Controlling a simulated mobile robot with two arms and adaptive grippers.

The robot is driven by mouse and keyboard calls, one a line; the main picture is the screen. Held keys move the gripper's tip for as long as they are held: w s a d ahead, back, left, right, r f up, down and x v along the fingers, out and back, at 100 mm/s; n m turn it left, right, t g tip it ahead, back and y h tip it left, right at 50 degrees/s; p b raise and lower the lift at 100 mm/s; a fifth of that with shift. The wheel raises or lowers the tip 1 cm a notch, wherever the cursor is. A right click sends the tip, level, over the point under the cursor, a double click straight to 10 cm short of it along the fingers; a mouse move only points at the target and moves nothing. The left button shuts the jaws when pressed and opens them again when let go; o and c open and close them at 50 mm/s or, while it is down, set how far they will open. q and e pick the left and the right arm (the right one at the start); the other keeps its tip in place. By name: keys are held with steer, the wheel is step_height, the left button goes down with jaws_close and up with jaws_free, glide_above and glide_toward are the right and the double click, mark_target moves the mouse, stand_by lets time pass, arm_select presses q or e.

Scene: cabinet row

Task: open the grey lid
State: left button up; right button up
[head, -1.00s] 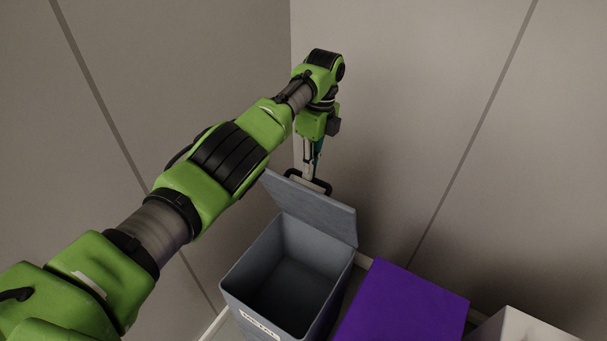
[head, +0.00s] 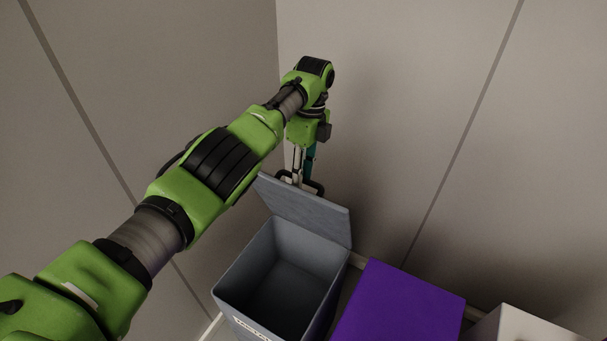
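The grey lid (head: 303,212) stands raised, roughly upright, along the back edge of the grey bin (head: 243,272). The bin's inside is visible and looks empty. A white label with lettering is on its front, cut by the lower picture edge. My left gripper (head: 299,184) points down just behind the lid's top edge. Its fingertips are partly hidden by the lid, so I cannot tell whether it is open or shut, or whether it touches the lid. My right gripper is not in view.
A purple box (head: 401,308) stands to the right of the grey bin, and a whitish box (head: 520,326) stands further right. Walls meet in a corner close behind the bin and my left arm. The space above the boxes is clear.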

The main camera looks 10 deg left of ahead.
arm_select(q)
steer(key=shift+r, duration=0.15)
step_height(320, 180, up, 10)
stand_by(0.3)
steer(key=shift+c, duration=0.4)
